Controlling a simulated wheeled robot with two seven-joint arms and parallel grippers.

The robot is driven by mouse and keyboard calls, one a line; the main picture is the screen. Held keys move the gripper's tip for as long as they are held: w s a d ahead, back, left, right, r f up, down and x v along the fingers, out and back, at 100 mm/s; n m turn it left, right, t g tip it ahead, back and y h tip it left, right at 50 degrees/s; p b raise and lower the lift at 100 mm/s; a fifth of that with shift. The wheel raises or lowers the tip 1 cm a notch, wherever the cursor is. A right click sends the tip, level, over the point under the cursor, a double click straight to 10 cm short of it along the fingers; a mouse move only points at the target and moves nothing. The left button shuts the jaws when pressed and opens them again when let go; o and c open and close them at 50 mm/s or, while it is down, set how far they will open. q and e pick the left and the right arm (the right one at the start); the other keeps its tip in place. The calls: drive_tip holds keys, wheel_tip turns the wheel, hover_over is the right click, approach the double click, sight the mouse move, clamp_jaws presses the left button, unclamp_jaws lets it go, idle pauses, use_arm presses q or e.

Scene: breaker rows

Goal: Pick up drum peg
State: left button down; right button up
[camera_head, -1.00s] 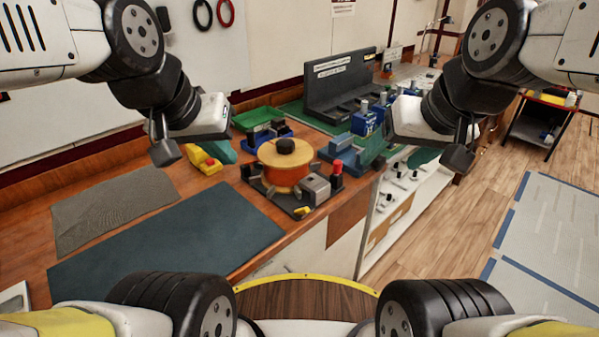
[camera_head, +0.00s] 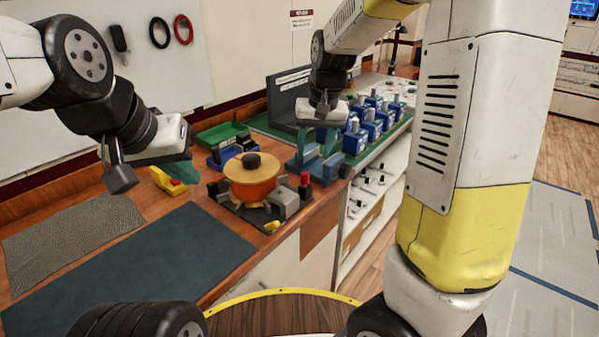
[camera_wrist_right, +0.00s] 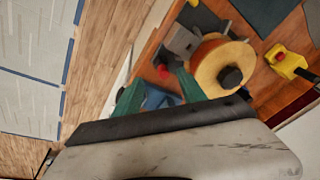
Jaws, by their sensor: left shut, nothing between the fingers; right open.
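The drum (camera_head: 252,182) is an orange spool with a wooden yellow top, standing on a dark base on the bench. A black knob-like peg (camera_head: 251,160) stands at its top centre; I take it for the drum peg. It also shows in the right wrist view (camera_wrist_right: 230,77). My right gripper (camera_head: 317,158) is open, pointing down to the right of the drum. In the right wrist view its teal fingers (camera_wrist_right: 160,92) are apart, with a blue fixture beyond them. My left gripper (camera_head: 178,172) is shut and empty, above the bench left of the drum.
A red-topped post (camera_head: 304,180) and a grey block (camera_head: 285,198) stand beside the drum. A blue fixture (camera_head: 325,172) is under my right gripper. A green tray (camera_head: 222,135) is behind, and several blue breakers (camera_head: 356,138) are farther right. The dark mat (camera_head: 130,255) is clear.

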sight(305, 173)
drive_tip(key=shift+h, duration=0.6)
drive_tip(key=shift+w+a+f, duration=0.25)
drive_tip(key=shift+w+f, duration=0.7)
drive_tip(key=shift+f, duration=0.95)
drive_tip(key=shift+w+a+f, duration=0.3)
drive_tip(key=shift+w+f, duration=0.6)
drive_tip(key=shift+f, duration=1)
drive_tip(key=shift+w+a+f, duration=0.25)
drive_tip(key=shift+w+f, duration=0.7)
drive_tip(key=shift+f, duration=0.95)
clamp_jaws()
